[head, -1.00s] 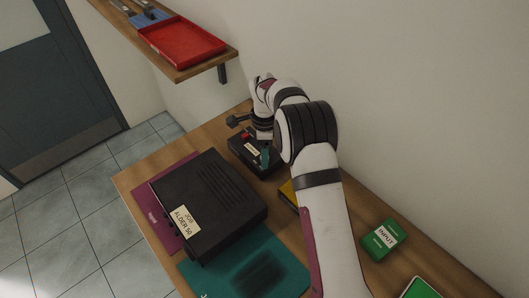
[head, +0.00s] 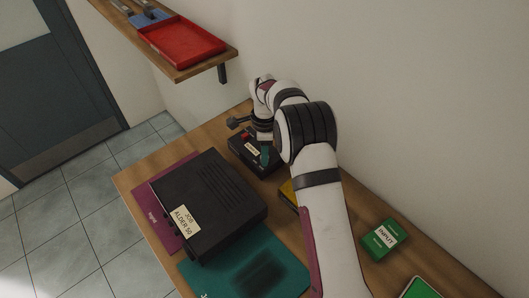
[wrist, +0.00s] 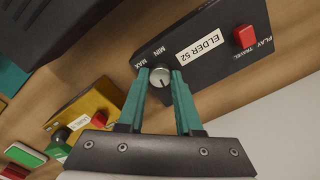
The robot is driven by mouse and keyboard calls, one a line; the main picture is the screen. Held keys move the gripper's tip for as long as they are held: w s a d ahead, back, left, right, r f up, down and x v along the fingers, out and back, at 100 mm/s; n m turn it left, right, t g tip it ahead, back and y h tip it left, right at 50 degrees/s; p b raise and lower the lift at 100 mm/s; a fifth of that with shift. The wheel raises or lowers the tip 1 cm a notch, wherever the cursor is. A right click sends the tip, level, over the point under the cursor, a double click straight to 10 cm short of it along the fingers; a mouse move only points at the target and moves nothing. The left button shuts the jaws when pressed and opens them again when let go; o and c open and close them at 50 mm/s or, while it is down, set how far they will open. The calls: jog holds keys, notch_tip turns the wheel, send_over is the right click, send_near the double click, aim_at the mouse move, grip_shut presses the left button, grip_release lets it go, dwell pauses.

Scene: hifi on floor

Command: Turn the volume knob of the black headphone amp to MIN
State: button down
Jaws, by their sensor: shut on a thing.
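The black headphone amp (wrist: 210,50) shows in the wrist view, with a label reading ELDER 52, MIN and MAX marks and a red PLAY/TRAVEL switch. Its grey volume knob (wrist: 162,78) lies between the teal fingers of my gripper (wrist: 160,74), which are shut on it from both sides. A small dark mark shows on the knob's face; I cannot tell for sure which way it points. In the head view the amp (head: 240,151) sits at the back of the table near the wall, and my arm hides the knob.
A larger black box (head: 212,192) labelled JOB ALDER 50 stands in front of the amp. A yellow box (wrist: 87,108) with a dark knob is beside the amp. A green INPUT box (head: 380,241) lies to the right. A shelf with a red tray (head: 182,40) hangs above left.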

jog(key=n, duration=0.5)
jog(key=shift+n, duration=0.3)
jog(key=n, duration=1.2)
jog(key=shift+n, duration=0.4)
jog(key=n, duration=0.6)
jog(key=c, duration=0.6)
grip_release()
